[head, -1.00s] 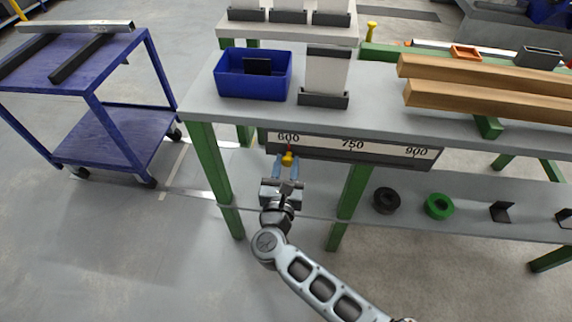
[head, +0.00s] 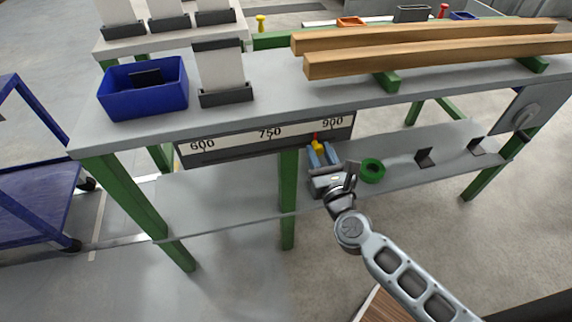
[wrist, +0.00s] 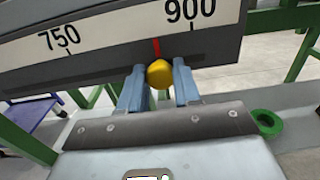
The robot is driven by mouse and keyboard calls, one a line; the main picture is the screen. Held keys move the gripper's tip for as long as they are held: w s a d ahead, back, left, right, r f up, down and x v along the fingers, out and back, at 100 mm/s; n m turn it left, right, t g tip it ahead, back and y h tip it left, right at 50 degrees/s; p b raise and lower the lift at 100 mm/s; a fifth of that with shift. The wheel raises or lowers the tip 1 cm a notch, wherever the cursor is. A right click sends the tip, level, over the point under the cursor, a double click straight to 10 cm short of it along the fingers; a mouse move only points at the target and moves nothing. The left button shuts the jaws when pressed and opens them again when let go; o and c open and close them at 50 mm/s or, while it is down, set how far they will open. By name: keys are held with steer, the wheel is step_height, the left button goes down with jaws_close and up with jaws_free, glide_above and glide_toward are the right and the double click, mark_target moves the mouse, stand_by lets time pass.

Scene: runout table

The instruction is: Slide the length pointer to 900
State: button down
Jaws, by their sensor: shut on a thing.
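The length scale (head: 240,144) runs along the table's front edge, marked 600, 750 and 900. It also shows in the wrist view (wrist: 112,40). The length pointer is a yellow knob (wrist: 159,73) with a red needle (wrist: 156,47). The needle stands between 750 and 900, nearer to 900 and left of its tick. My gripper (wrist: 159,86) is shut on the yellow knob, a blue-grey finger on each side. In the head view my gripper (head: 322,154) is under the right part of the scale; the knob is partly hidden between the fingers.
A blue bin (head: 143,100) and a card holder (head: 222,80) stand on the table top. Wooden beams (head: 420,48) lie at the right. On the lower shelf are a green ring (head: 372,170) and dark brackets (head: 424,157). A blue cart (head: 35,200) stands at the left.

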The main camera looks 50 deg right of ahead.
steer(key=shift+s+d+b, duration=0.3)
steer(key=shift+s+d, duration=0.4)
steer(key=shift+d, duration=0.25)
steer(key=shift+s+d+b, duration=0.25)
steer(key=shift+s+d, duration=0.4)
steer(key=shift+d, duration=0.3)
steer(key=c, duration=0.8)
jaws_free()
steer(key=shift+s+a, duration=0.15)
steer(key=shift+s, duration=0.05)
steer(key=b, duration=0.2)
glide_toward(332, 138)
steer(key=shift+v, duration=1.15)
